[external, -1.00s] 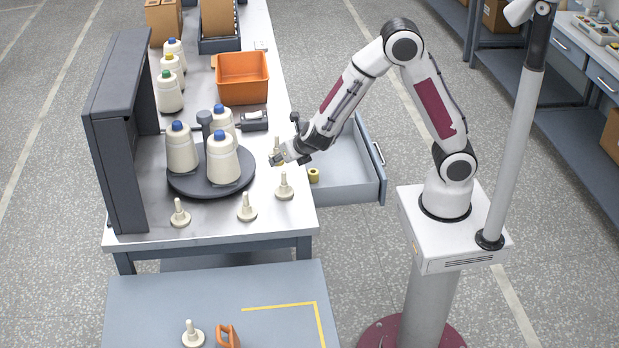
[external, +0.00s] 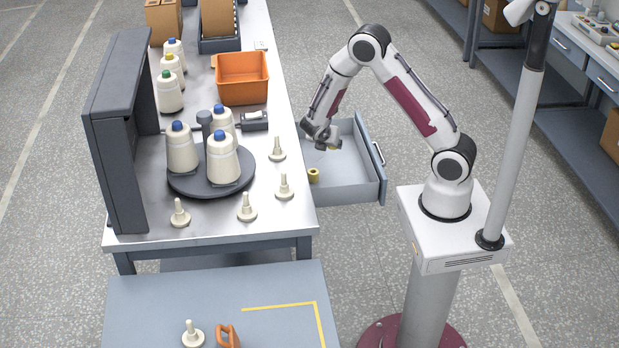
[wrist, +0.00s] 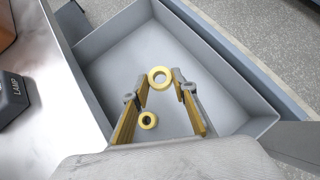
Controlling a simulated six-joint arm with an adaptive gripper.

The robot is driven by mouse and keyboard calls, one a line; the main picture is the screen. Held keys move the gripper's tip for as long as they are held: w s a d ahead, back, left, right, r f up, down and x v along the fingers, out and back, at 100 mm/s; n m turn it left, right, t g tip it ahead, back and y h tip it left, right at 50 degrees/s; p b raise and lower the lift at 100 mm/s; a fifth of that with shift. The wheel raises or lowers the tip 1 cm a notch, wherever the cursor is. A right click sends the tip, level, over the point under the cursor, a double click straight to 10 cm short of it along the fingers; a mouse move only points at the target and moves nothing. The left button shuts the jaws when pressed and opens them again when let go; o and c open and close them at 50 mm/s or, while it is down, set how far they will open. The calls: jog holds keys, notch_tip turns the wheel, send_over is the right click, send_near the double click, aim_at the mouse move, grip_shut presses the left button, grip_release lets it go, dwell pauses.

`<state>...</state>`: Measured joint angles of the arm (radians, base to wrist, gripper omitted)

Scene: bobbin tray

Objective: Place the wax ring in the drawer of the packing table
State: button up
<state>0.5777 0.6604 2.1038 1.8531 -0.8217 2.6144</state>
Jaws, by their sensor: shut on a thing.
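The wax ring (wrist: 159,77) is pale yellow and sits between the fingertips of my gripper (wrist: 160,86) in the wrist view. My gripper (external: 328,144) is shut on it and hangs over the open drawer (external: 345,190) of the packing table, inside its walls as seen from above. In the external view only a small yellowish bit of the ring shows under the fingers. I cannot tell the exact height of the ring above the floor.
A second yellow ring (external: 314,175) lies in the drawer near the table side; it also shows in the wrist view (wrist: 148,120). Cream pegs (external: 277,150) stand on the packing table (external: 270,218). A turntable (external: 185,187) with cones and an orange bin (external: 243,80) stand farther left.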

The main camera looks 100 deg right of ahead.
jog(key=s, duration=0.1)
jog(key=s+d+f+m+g, duration=0.1)
jog(key=s, duration=0.1)
jog(key=s+m+y, duration=0.1)
jog(key=shift+s+d+f, duration=0.2)
jog(key=shift+d+f, duration=0.05)
send_near(346, 168)
jog(key=shift+s+d+r, duration=0.1)
jog(key=shift+s+d, duration=0.4)
jog(key=shift+d, duration=0.15)
jog(key=shift+s+d+r, duration=0.1)
jog(key=shift+s+d, duration=0.35)
jog(key=shift+d, duration=0.2)
jog(key=shift+f, duration=0.15)
jog(key=shift+f, duration=2)
jog(key=shift+f, duration=0.1)
jog(key=o, duration=0.7)
jog(key=shift+o, duration=0.2)
